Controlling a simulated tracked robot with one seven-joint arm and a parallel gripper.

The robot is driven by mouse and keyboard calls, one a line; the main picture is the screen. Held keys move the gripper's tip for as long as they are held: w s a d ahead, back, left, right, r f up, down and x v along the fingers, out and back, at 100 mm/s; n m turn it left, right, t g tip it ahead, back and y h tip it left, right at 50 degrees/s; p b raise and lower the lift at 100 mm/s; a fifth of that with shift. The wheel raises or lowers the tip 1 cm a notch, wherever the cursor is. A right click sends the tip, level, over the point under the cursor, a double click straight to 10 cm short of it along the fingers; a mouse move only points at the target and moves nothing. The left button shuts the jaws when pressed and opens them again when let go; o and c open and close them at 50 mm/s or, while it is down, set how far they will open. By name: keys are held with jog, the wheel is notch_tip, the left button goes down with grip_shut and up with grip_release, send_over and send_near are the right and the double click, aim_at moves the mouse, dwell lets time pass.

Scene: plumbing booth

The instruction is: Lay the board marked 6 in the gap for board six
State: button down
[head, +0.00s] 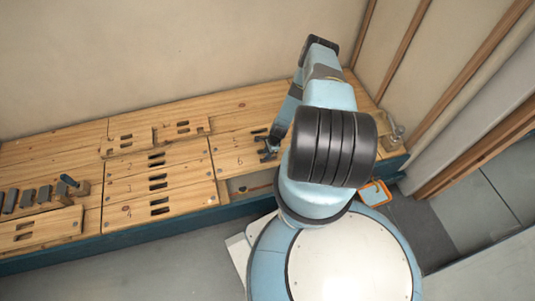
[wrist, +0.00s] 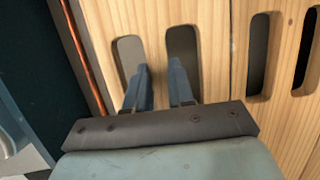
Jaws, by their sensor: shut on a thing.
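The board marked 6 (head: 236,162) is a pale wooden plank in the head view, left of my arm, which hides its right part. My gripper (head: 268,152) is at this board. In the wrist view my gripper's fingers (wrist: 160,82) stand at two slots of a wooden board (wrist: 156,50), shut on the strip between them. The open gap (head: 248,184) lies just in front of board 6 in the head view, and its right part is hidden by my arm. I cannot tell whether the board is lifted or resting.
Other slotted boards (head: 130,188) cover the deck to the left. A loose board (head: 40,229) and several dark blocks (head: 28,196) lie at the far left. An orange tray (head: 375,193) is right of my arm. An orange pipe (wrist: 84,58) runs beside the held board's edge.

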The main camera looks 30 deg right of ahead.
jog(key=shift+f, duration=0.15)
jog(key=c, duration=0.9)
grip_release()
jog(key=v, duration=1.3)
jog(key=shift+d+r, duration=0.1)
jog(key=shift+r, duration=0.25)
